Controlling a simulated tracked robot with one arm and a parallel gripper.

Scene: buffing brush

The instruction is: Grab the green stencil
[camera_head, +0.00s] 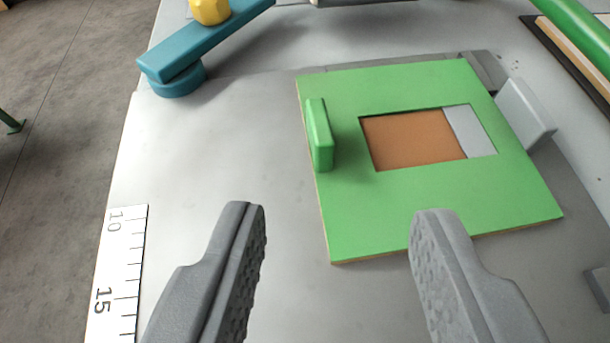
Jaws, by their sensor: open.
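The green stencil (350,211) is a flat square plate lying on the grey metal surface, right of centre. It has a rectangular cutout that shows a brown area and a light grey strip beneath. A raised green handle tab (320,135) stands upright near its left edge. My gripper (340,215) is open and empty, with its two grey fingers apart at the bottom of the view. The right finger overlaps the stencil's near edge in the picture; I cannot tell the height gap. The handle tab is beyond the fingertips, between them in left-right position.
A teal bar (205,45) with a yellow knob (210,10) lies at the upper left. A grey block (526,112) stands at the stencil's right edge. A ruler (118,275) lies at lower left. A green bar (580,35) is at upper right. The plate left of the stencil is clear.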

